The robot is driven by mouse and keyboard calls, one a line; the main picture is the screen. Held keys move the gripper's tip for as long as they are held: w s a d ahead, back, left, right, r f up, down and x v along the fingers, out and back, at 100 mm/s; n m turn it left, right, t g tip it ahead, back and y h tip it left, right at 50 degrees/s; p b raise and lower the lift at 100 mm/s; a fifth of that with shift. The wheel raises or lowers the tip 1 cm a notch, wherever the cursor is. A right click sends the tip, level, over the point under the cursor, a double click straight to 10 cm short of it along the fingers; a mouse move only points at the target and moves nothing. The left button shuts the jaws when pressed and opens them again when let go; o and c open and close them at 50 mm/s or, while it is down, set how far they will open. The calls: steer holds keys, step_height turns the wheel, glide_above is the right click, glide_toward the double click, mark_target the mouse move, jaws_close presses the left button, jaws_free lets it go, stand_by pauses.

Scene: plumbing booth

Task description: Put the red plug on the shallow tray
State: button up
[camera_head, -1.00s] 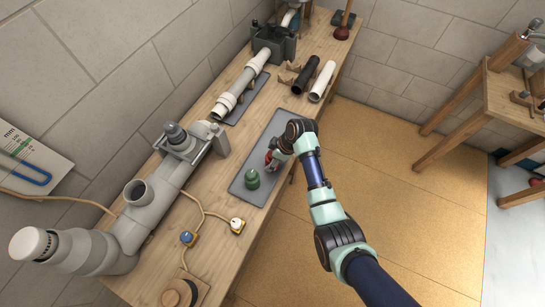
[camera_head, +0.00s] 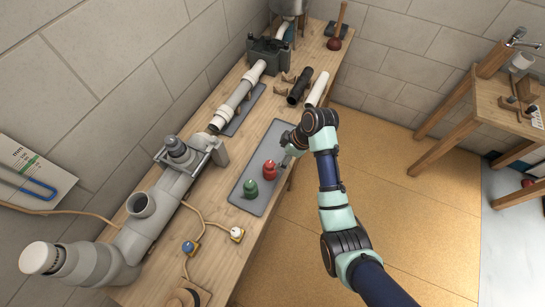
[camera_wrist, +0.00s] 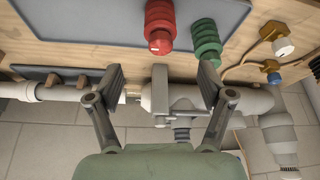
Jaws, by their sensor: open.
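In the head view my gripper (camera_head: 286,150) is above the tray's right side, partly hidden by my wrist.
Grey pipework (camera_head: 150,205) runs along the bench's left side by the wall. A black pipe (camera_head: 300,86) and a white pipe (camera_head: 317,89) lie at the far end. Blue (camera_head: 188,247) and white (camera_head: 237,233) valves on cord lie near the front. The tray's far part is clear.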

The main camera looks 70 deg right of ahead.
stand_by(0.3)
steer(key=w+a+r+t+h, duration=0.1)
steer(key=w+a+r, duration=0.4)
steer(key=a, duration=0.4)
steer(key=w+a+r+t, duration=0.2)
steer(key=w+a+r, duration=0.1)
steer(key=w+a, duration=0.5)
steer(key=w+a+r+t+h, duration=0.1)
steer(key=w+a+r, duration=0.3)
steer(key=a, duration=0.5)
steer(key=s+a+r+t+y, duration=0.1)
steer(key=a+r+t, duration=0.1)
steer(key=a+r, duration=0.3)
steer(key=s+a+r+t, duration=0.1)
steer(key=a+r, duration=0.3)
steer(key=a, duration=0.7)
steer(key=shift+s+r+m+t+y, duration=0.2)
steer(key=shift+r+m+t+y, duration=0.15)
steer(key=shift+t, duration=0.25)
steer(key=shift+c, duration=0.4)
